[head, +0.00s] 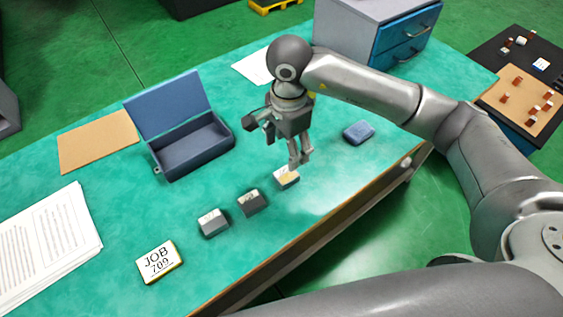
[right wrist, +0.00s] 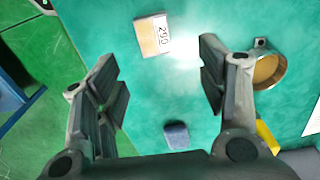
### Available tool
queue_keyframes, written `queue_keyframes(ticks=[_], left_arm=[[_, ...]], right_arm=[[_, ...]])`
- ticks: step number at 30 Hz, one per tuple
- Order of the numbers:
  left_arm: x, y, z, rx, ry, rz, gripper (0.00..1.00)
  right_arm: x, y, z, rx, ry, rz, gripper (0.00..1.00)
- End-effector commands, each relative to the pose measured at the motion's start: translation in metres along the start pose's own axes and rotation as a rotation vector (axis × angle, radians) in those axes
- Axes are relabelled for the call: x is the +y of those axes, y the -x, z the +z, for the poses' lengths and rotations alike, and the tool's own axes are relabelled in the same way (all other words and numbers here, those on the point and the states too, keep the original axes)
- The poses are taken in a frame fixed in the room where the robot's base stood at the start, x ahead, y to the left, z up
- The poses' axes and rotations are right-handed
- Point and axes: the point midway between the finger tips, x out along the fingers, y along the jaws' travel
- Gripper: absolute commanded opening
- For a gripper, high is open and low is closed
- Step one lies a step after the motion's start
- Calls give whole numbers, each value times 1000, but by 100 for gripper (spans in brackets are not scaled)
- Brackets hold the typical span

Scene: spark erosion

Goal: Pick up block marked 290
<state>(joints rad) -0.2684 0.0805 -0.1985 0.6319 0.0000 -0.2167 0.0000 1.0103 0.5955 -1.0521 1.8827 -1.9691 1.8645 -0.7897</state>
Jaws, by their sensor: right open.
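A small block (head: 287,177) with a pale and tan top lies on the green table, just below my right gripper (head: 301,160) in the head view. In the right wrist view the tan block (right wrist: 148,38) has a white label whose number starts with 29; its last digit is unclear. My right gripper's fingers (right wrist: 163,82) are apart and empty, with the block beyond their tips. A dark grey block (head: 251,202) and a lighter grey block (head: 213,222) lie in a row to its left; their markings are not readable. My left gripper is not in view.
An open blue box (head: 195,150) stands left of the gripper. A blue pad (head: 358,132) lies to the right. A JOB 709 plate (head: 159,262) and papers (head: 45,245) lie at the front left. A drawer cabinet (head: 365,32) stands behind. The table edge is near the blocks.

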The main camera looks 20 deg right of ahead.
Motion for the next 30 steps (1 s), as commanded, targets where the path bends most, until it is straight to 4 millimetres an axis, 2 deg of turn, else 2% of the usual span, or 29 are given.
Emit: queue_keyframes(ticks=[2, 6, 11, 15, 21, 24, 30], left_arm=[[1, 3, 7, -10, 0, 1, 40], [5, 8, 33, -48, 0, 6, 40], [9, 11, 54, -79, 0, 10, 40], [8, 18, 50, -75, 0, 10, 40], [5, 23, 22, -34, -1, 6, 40], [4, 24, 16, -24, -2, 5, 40], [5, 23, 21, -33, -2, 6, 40]], right_arm=[[2, -14, 0, -1, 0, 7, 65], [1, -35, 1, -1, -1, 5, 65], [1, -48, 1, -1, 0, 2, 65], [3, -62, 4, -3, 0, 6, 65], [3, -92, 5, -3, -1, 4, 65], [2, -98, 5, -2, 0, 1, 65], [2, -100, 5, -3, 1, 0, 65]])
